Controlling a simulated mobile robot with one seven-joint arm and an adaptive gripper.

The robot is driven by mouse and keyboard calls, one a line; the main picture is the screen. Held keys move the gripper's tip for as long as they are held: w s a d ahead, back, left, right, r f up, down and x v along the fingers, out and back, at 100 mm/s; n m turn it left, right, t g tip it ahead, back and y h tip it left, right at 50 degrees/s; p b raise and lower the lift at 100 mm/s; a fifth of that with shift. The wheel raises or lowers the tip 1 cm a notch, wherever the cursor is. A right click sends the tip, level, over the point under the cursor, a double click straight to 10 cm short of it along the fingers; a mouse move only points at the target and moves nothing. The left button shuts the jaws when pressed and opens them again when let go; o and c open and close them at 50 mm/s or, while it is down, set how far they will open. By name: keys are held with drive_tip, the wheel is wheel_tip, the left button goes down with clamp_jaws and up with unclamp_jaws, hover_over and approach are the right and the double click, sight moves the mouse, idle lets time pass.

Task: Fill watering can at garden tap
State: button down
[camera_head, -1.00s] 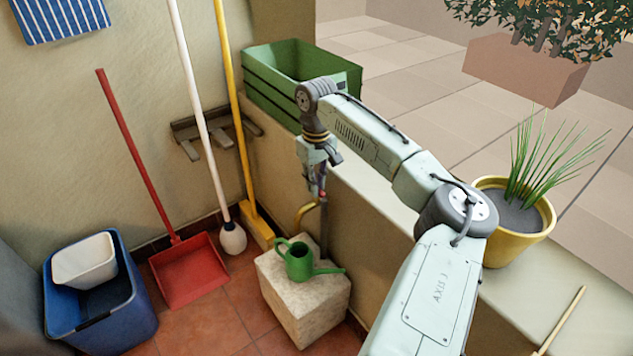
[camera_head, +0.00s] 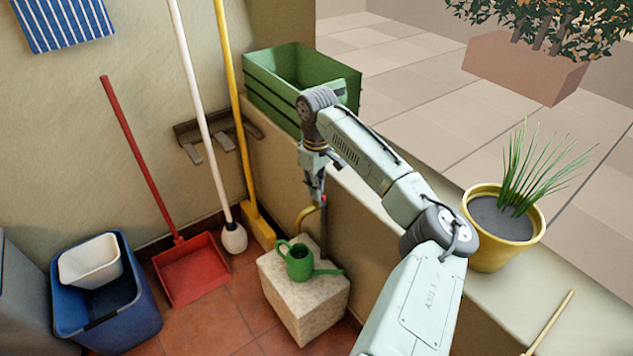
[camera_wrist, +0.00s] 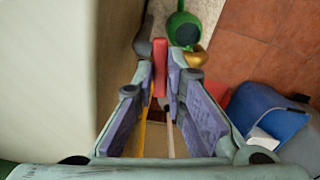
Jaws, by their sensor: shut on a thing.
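The green watering can (camera_head: 299,264) stands upright on a pale stone block (camera_head: 306,306), its opening facing up and its spout pointing right. The brass tap spout (camera_head: 304,214) curves out above the can. My gripper (camera_head: 322,200) is at the tap, by the wall. In the wrist view, my gripper (camera_wrist: 161,88) is shut on the red tap handle (camera_wrist: 160,66), which sits between the fingertips. The brass spout (camera_wrist: 197,56) and the can (camera_wrist: 184,28) show just beyond. I cannot see any water. The handle is mostly hidden in the head view.
A green crate (camera_head: 262,92) and a yellow plant pot (camera_head: 481,250) stand on the low wall. A red dustpan (camera_head: 190,270), a white brush (camera_head: 233,238), a yellow broom (camera_head: 262,228) and a blue bucket (camera_head: 125,325) stand left of the block.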

drive_tip(key=c, duration=1.6)
unclamp_jaws()
drive_tip(key=shift+c, duration=0.2)
drive_tip(key=shift+r, duration=0.1)
wheel_tip(320, 180, up, 12)
